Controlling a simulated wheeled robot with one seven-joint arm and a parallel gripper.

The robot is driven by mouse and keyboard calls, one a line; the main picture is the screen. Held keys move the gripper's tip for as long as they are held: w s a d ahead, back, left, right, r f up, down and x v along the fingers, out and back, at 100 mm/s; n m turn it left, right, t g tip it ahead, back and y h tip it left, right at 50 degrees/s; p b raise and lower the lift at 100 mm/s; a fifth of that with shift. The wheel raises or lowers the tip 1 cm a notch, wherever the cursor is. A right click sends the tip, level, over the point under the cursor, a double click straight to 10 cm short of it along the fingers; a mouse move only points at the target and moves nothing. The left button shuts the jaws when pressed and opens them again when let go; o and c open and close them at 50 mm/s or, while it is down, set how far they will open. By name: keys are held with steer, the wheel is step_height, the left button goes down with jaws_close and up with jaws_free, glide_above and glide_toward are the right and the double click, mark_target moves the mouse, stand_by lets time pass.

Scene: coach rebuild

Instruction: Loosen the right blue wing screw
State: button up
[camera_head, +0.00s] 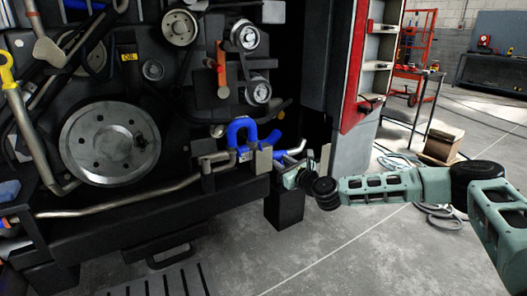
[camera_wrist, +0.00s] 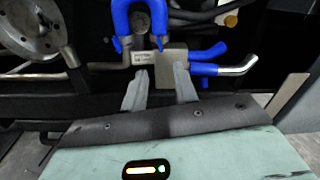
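A blue U-shaped hose (camera_head: 240,128) arches over metal pipe fittings at the lower right of the engine. It also shows at the top of the wrist view (camera_wrist: 121,18). Small blue tips show at its lower ends, but I cannot clearly make out a wing screw's shape. Two blue sleeves lie to the right, an upper one (camera_wrist: 210,51) and a lower one (camera_wrist: 203,69) on a silvery pipe. A grey-beige block (camera_wrist: 171,56) sits between hose and sleeves. My gripper (camera_wrist: 160,70) is open and empty, its fingers apart just below the block; contact cannot be told.
The engine's dark frame (camera_head: 130,222) runs below the fittings, with a metal pipe along it. A red-edged open panel (camera_head: 361,70) stands to the right. A workbench and red trolley are farther back.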

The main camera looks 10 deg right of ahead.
mark_target(261, 148)
steer(key=b+x, duration=0.1)
steer(key=x, duration=1.1)
steer(key=shift+w+a, duration=0.15)
steer(key=shift+w, duration=0.15)
jaws_close()
